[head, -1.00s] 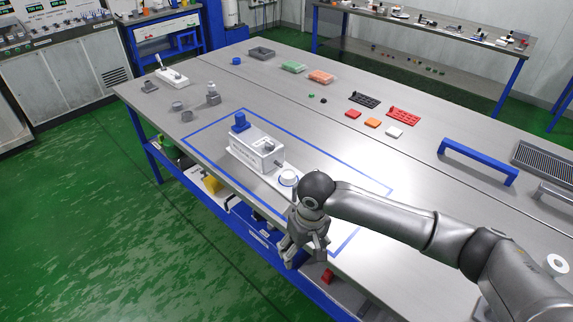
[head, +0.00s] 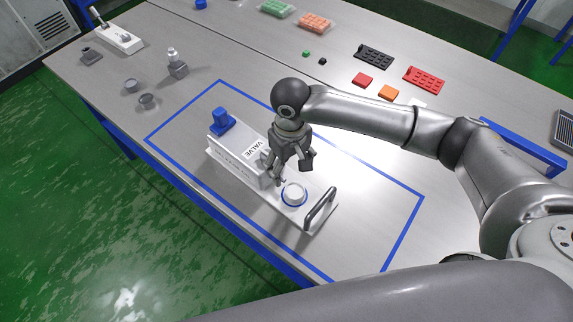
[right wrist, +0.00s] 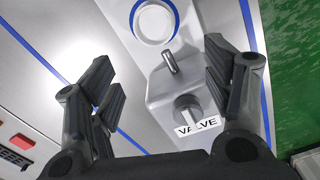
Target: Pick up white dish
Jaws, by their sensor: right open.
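The white dish (head: 293,194) is a small round dish inside a blue ring on the flat end of the white valve unit (head: 228,160), between the valve box and a dark grey handle. It also shows at the top of the right wrist view (right wrist: 155,21). My right gripper (head: 288,170) is open and empty, above the unit between the valve box and the dish. In the right wrist view its fingers (right wrist: 162,75) stand apart either side of the unit's metal spout, with the dish beyond the fingertips. My left gripper is not in view.
The handle (head: 319,208) stands close to the dish. A blue tape outline (head: 405,232) surrounds the unit. Small grey parts (head: 147,101) lie left; red and orange blocks (head: 388,93) lie behind. Bare table lies right of the unit.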

